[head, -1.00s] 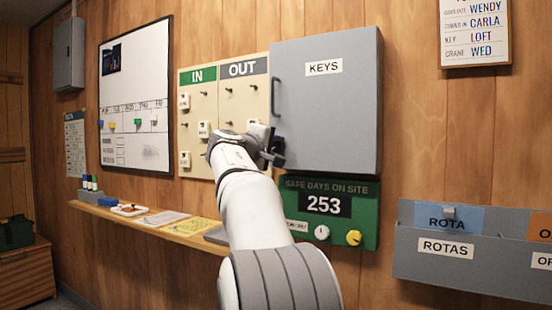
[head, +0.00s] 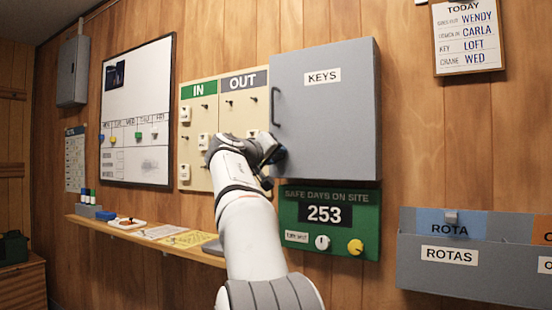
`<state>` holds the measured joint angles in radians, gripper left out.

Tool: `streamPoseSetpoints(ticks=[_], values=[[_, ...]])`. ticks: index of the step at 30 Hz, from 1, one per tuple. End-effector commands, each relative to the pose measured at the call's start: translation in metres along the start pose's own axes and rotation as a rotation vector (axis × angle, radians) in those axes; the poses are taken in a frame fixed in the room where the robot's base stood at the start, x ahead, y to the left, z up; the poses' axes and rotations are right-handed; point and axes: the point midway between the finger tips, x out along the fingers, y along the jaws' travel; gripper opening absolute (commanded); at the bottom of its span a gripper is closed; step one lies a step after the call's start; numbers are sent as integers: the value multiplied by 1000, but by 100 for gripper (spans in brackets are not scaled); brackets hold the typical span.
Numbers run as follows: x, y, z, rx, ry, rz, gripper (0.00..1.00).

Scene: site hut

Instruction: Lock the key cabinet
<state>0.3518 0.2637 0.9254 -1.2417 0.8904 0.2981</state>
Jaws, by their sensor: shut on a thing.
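The grey key cabinet (head: 325,120), labelled KEYS, hangs on the wood wall with its door shut flush as far as I can see. Its dark bar handle (head: 275,106) is on the left side of the door. My gripper (head: 278,155) is at the door's lower left edge, below the handle. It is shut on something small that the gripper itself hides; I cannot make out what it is. The lock is also not visible, as the gripper covers that corner.
The IN/OUT board (head: 200,107) is left of the cabinet, partly behind my arm. The green safe days sign (head: 345,237) is just below. A shelf (head: 150,238) with papers runs left. The grey ROTAS holder (head: 470,275) is at lower right.

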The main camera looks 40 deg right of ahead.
Motion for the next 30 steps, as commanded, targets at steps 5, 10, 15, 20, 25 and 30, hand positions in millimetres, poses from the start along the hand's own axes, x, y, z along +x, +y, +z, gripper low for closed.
streamPoseSetpoints(ticks=[5,10,15,20,25,30], values=[[1,-3,1,5,-3,-3,7],[1,-3,1,4,-3,-4,7],[0,-3,1,3,-2,-4,40],[0,-2,0,4,-1,-3,52],[0,-2,0,4,-1,-2,52],[-10,-2,-1,4,2,-3,52]])
